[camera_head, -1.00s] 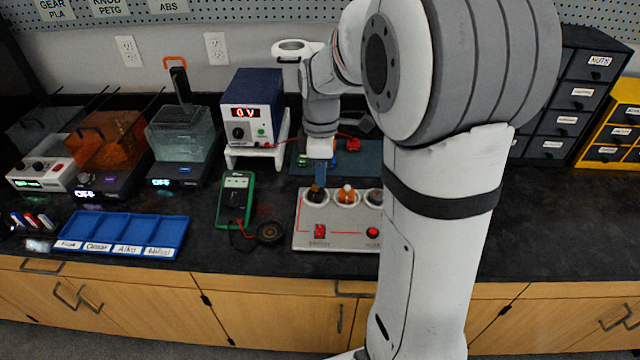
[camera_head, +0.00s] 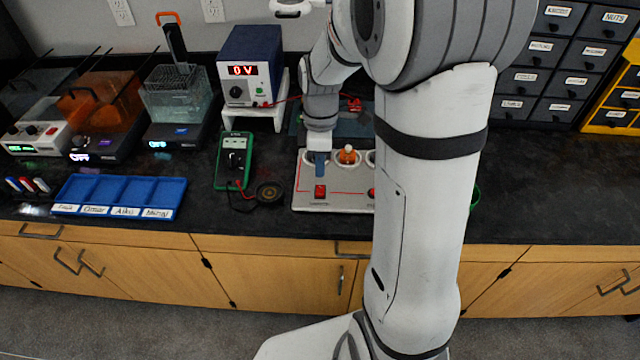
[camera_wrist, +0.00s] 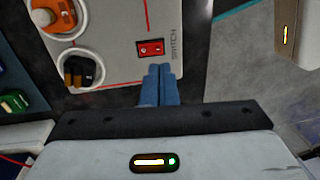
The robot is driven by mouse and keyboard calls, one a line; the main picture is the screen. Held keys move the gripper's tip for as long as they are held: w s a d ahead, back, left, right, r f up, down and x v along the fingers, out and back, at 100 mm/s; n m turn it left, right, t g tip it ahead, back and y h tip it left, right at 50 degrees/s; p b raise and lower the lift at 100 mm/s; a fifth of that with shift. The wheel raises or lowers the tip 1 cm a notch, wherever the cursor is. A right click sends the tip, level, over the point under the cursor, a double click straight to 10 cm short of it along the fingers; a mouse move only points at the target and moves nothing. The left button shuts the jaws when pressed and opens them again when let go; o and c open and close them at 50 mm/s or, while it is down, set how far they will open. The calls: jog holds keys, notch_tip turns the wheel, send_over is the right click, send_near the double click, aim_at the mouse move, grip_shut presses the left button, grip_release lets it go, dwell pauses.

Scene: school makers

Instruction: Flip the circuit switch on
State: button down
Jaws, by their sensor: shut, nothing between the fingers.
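The grey circuit board (camera_head: 345,182) lies on the dark counter, partly hidden by my arm. Its red rocker switch (camera_head: 320,191) is at the board's front left; in the wrist view the switch (camera_wrist: 150,48) sits beside the printed word "SWITCH". My gripper (camera_head: 320,174) points down over the board with its blue fingers together and empty. In the wrist view, the fingertips (camera_wrist: 160,69) are just beside the switch. I cannot tell whether they touch it, nor which way the rocker is set.
An orange part (camera_head: 347,154) sits in a round holder behind the switch; a dark part (camera_wrist: 82,71) sits in another. The green multimeter (camera_head: 234,160) and a small black disc (camera_head: 268,192) are left of the board. A power supply (camera_head: 250,65) reading 0 V stands behind.

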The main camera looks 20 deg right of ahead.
aim_at(321, 194)
jog(key=f, duration=0.6)
jog(key=shift+s+a, duration=0.1)
jog(key=shift+s, duration=0.25)
